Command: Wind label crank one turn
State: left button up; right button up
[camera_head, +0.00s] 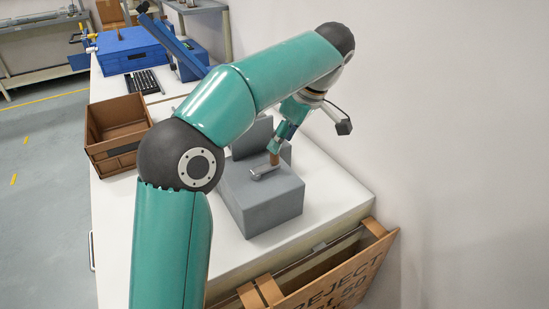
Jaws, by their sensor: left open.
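The label crank (264,173) is a short metal arm on top of a grey box-shaped machine (272,210), with an upright brown handle (274,158) at its far end. A grey upright panel stands at the back of the machine. My left gripper (279,147) reaches down from above right, with its open fingers at the top of the handle. I cannot tell whether the fingers touch it. My left arm crosses the view and hides part of the table and machine. My right gripper is not in view.
A brown crate (117,130) stands left on the white table (150,245). A wooden reject bin (335,280) hangs at the near edge. A wall closes off the right side.

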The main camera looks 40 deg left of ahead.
pick_arm(q)
jog(key=shift+b+x, duration=0.35)
jog(key=shift+x, duration=2.35)
grip_shut()
